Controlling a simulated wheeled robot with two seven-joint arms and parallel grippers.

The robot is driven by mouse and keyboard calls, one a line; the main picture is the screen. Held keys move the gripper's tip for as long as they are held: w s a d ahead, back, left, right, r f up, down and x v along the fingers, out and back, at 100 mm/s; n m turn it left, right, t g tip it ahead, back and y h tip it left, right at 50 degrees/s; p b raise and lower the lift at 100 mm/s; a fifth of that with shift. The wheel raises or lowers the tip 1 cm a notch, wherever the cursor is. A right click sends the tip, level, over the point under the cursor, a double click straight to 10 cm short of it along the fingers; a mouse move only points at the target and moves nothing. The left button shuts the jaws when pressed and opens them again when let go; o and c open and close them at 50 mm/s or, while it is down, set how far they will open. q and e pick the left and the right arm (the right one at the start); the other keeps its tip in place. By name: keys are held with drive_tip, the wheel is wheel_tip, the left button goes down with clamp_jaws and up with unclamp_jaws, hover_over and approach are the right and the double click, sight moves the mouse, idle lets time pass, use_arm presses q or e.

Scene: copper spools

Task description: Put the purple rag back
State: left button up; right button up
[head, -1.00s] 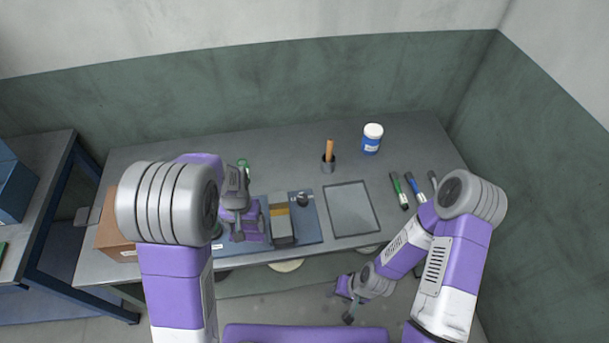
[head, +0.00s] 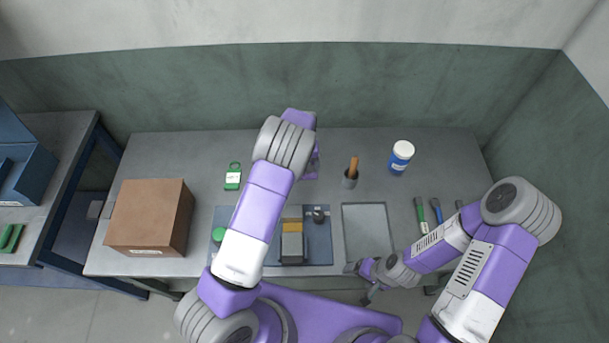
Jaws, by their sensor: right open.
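I cannot make out the purple rag for certain. A small purple patch (head: 312,166) shows just right of my left wrist over the table's back half, and I cannot tell whether it is the rag or part of my arm. My left arm reaches across the middle of the table, and its jaws are hidden behind its own links. My right gripper (head: 361,283) is open and empty at the table's front edge, below the grey framed panel (head: 366,235). The blue tray (head: 323,249) lies at the front middle, partly covered by my left arm.
A brown box (head: 150,218) stands at the left. Several markers (head: 437,212) lie at right. The back strip of table is mostly clear.

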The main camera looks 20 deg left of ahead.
use_arm(q)
wheel_tip(320, 180, down, 3)
drive_tip(key=shift+s+f, duration=0.15)
drive_tip(key=shift+f, duration=2.3)
drive_tip(key=shift+f+b, duration=0.1)
drive_tip(key=shift+b, duration=0.2)
drive_tip(key=o, duration=0.5)
drive_tip(key=shift+f, duration=0.15)
drive_tip(key=shift+o, duration=1.3)
